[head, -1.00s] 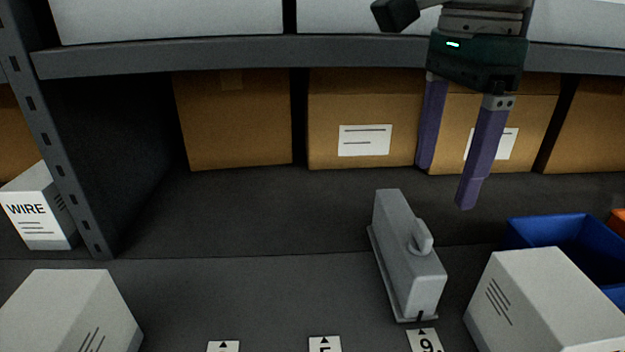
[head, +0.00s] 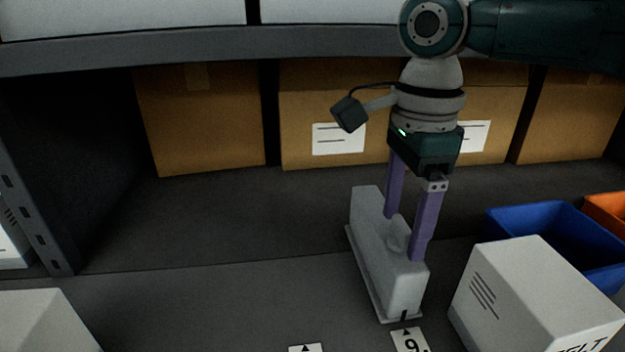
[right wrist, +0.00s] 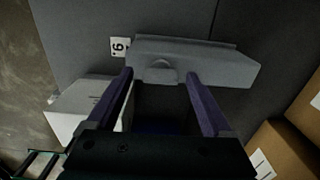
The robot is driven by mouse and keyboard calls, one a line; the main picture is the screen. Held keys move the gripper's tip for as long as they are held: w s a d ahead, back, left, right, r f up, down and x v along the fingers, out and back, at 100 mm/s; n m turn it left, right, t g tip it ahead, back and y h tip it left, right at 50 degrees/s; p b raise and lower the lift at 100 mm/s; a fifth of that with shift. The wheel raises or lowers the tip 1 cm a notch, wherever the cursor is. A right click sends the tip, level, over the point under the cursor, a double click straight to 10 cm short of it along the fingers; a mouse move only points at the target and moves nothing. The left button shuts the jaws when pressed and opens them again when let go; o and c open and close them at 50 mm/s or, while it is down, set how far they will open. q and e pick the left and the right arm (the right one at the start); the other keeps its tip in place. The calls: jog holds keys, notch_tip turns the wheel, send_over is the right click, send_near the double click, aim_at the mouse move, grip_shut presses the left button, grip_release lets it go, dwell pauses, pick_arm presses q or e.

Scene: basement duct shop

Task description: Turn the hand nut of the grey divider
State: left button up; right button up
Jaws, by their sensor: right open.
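The grey divider (head: 370,262) stands upright on the shelf, in the right half of the head view. Its hand nut (head: 397,236) is a small grey knob on the side facing right. My right gripper (head: 406,238) points down with its purple fingers open, one on either side of the hand nut. In the right wrist view, the hand nut (right wrist: 160,73) shows between the open fingertips, with the divider (right wrist: 215,62) beyond. I cannot tell whether a finger touches the nut. My left gripper is not in view.
A white box (head: 535,300) stands close to the right of the divider, with a blue bin (head: 515,222) behind it. A number 9 label (head: 410,341) lies at the divider's front end. Cardboard boxes (head: 200,120) line the back.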

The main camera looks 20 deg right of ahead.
grip_shut()
jog(key=n+p, duration=0.1)
jog(key=p, duration=0.4)
jog(key=r+n+p, duration=0.1)
jog(key=n+p, duration=0.1)
jog(key=p, duration=0.3)
jog(key=shift+s+a, duration=0.1)
jog(key=shift+f+n+p, duration=0.2)
jog(key=shift+n+p, duration=0.15)
jog(key=shift+n, duration=0.25)
jog(key=shift+f+n, duration=0.2)
jog(key=shift+n, duration=0.7)
jog(key=n+p, duration=0.1)
jog(key=n, duration=0.3)
jog(key=shift+n, duration=0.3)
jog(key=n, duration=0.3)
jog(key=shift+n, duration=2.2)
